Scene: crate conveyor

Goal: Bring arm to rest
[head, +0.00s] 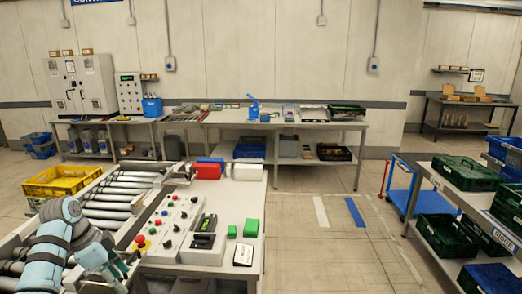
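My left arm comes in at the lower left, over the near end of the roller conveyor (118,197). My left gripper (122,268) is at the bottom edge, small and dark, beside the left front of the control table (258,208). Its fingers are too small and unclear to tell open from shut, and I see nothing held in it. My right arm and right gripper are not in view. A yellow crate (62,186) sits to the left of the conveyor.
A shelf rack with green crates (463,171) stands at the right, next to a blue cart (414,196). Floor between is clear.

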